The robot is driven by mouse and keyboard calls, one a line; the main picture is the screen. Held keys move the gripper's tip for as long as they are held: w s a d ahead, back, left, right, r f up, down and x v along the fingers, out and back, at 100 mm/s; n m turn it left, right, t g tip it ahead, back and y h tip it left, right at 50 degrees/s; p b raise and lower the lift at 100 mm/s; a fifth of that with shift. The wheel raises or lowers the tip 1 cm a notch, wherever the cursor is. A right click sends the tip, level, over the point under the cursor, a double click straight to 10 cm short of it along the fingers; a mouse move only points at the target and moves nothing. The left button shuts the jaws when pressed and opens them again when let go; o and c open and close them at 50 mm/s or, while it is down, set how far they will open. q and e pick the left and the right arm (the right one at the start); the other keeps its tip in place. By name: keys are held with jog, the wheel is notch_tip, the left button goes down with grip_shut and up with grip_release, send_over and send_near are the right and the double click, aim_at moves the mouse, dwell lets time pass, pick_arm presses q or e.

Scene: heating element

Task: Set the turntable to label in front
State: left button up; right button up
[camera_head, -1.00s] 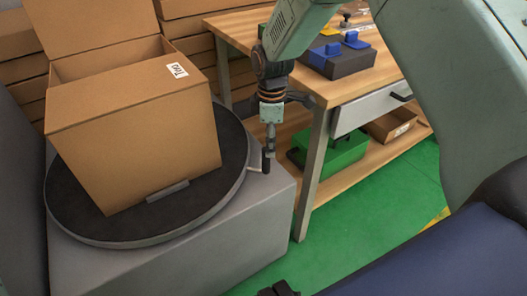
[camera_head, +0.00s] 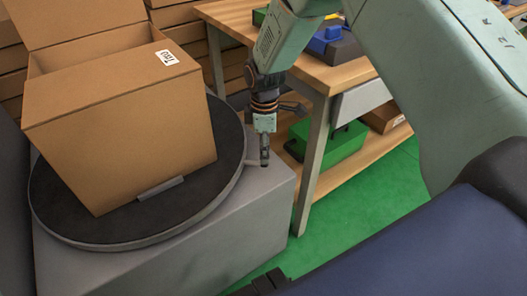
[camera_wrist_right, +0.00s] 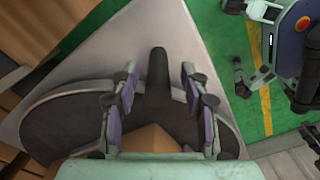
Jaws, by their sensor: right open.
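The turntable (camera_head: 60,222) is a dark round disc with a grey rim on a grey pedestal at the left of the head view. An open cardboard box (camera_head: 120,140) stands on it, with a white label (camera_head: 166,57) on its upper right edge. My right gripper (camera_head: 264,160) points down at the turntable's right edge. The wrist view shows its two fingers (camera_wrist_right: 157,92) open, with the dark upright handle (camera_wrist_right: 157,68) between them, apart from both. Dark jointed parts at that view's upper right may be my left gripper (camera_wrist_right: 241,78); its jaws are unclear.
A wooden workbench (camera_head: 225,14) stands right of the turntable, its leg close to my right gripper. A green toolbox (camera_head: 345,143) sits on its lower shelf. Stacked cardboard boxes (camera_head: 190,32) are behind.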

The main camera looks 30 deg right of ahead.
jog(key=shift+w+f, duration=0.1)
jog(key=shift+f, duration=0.2)
jog(key=shift+c, duration=0.4)
grip_shut()
